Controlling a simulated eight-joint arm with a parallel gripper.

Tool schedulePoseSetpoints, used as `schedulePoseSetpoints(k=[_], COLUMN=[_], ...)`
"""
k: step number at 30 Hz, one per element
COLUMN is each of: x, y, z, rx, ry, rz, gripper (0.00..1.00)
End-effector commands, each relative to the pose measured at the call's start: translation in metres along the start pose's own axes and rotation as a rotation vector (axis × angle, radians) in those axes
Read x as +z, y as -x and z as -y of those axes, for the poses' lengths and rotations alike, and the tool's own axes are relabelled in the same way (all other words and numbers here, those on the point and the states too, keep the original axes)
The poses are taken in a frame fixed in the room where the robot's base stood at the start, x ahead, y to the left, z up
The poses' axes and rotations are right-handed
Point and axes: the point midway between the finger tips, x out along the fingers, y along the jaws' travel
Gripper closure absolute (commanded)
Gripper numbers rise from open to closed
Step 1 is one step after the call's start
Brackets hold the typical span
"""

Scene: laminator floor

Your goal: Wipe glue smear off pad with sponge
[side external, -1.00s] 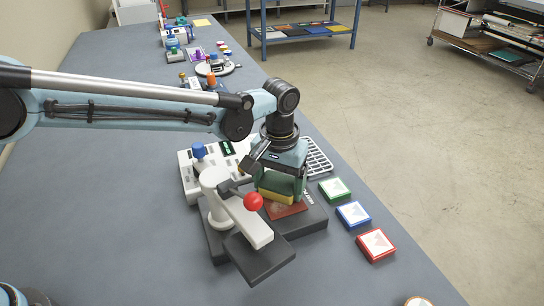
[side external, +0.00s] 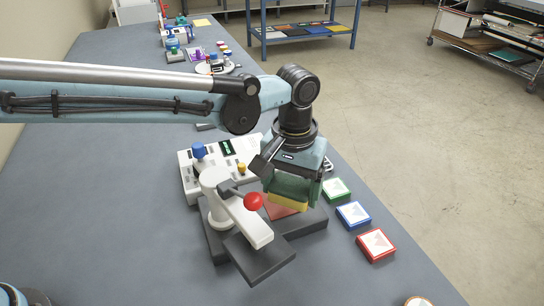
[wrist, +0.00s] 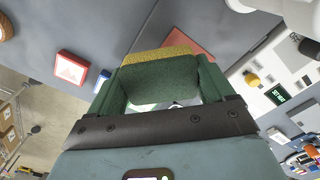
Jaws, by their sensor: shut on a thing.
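My gripper (side external: 292,188) is shut on a sponge with a yellow lower layer (side external: 288,203) and a green upper layer. In the wrist view the sponge (wrist: 160,82) sits between the two green fingers. The sponge is over the right part of a reddish pad (side external: 280,211), which lies on the dark base of the white press. A reddish patch of the pad also shows beyond the sponge in the wrist view (wrist: 190,40). I cannot tell whether the sponge touches the pad. No glue smear is clearly visible; the sponge hides part of the pad.
The press lever with a red ball (side external: 254,201) stands just left of the sponge. A white control panel (side external: 188,176) is behind it. Green (side external: 335,189), blue (side external: 353,215) and red (side external: 376,245) framed tiles lie at the right, near the table edge.

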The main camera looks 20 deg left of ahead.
Motion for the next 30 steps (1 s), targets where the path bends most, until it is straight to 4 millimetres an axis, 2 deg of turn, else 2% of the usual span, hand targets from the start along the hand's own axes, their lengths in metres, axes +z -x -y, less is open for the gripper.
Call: schedulePoseSetpoints(k=[12, 30], x=[0.0, 0.0], y=[0.035, 0.038], z=[0.0, 0.0], rx=[0.0, 0.0], ry=[0.0, 0.0], rz=[0.0, 0.0], gripper=[0.46, 0.46])
